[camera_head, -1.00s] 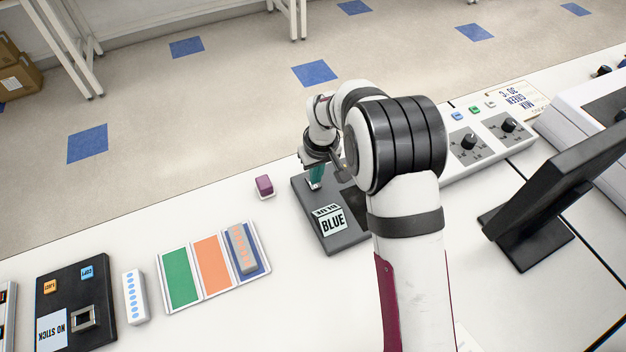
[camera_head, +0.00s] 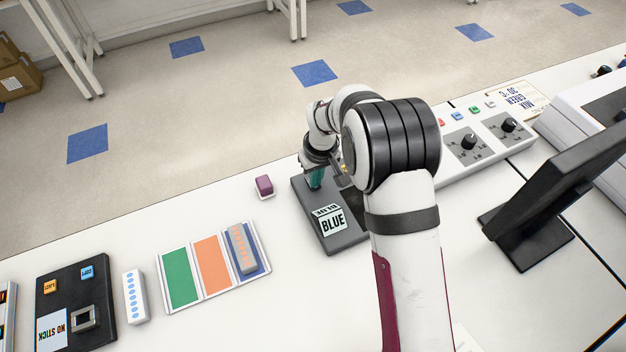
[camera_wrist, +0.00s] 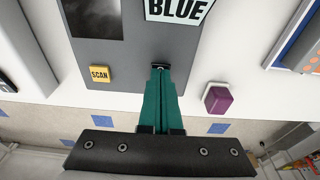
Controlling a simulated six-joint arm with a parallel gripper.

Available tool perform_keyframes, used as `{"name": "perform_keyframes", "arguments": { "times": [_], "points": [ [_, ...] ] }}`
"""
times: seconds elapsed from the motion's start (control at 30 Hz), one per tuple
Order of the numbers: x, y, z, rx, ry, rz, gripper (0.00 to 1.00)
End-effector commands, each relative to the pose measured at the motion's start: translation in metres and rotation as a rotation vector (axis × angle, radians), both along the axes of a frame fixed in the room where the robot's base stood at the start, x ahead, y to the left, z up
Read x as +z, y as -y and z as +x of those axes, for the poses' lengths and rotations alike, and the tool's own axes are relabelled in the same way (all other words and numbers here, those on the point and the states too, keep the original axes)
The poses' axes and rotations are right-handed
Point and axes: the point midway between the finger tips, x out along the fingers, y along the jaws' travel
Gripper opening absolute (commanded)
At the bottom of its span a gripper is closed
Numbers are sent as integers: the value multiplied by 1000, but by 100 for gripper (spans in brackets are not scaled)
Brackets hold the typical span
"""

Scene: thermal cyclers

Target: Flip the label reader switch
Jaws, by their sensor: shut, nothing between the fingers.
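The label reader (camera_head: 343,235) is a dark grey panel on the white bench, and it also shows in the wrist view (camera_wrist: 185,48). It bears a white BLUE label block (camera_head: 332,221), a dark screen (camera_wrist: 95,18) and a yellow SCAN button (camera_wrist: 100,75). A small dark switch (camera_wrist: 160,65) sits near the panel's edge, right of the SCAN button in the wrist view. My gripper (camera_wrist: 160,72) has teal fingers, shut and empty, with tips at the switch. They cover part of it; contact and the switch's position cannot be told. In the head view, my gripper (camera_head: 315,182) is over the panel's far end.
A purple block (camera_head: 264,186) stands just left of the reader. A colour card (camera_head: 180,277) with a grey-blue piece lies farther left. A panel with dials (camera_head: 485,143) and a black monitor (camera_head: 560,190) are to the right.

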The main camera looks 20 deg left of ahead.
Motion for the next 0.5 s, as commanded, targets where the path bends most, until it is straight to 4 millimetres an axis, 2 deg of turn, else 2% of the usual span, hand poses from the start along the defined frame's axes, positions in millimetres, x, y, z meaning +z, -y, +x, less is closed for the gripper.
{"name": "perform_keyframes", "arguments": {
  "times": [0.3,0.5],
  "points": [
    [-3,0,0,0,0,0,0],
    [16,0,0,-1,1,2,0]
  ]
}}
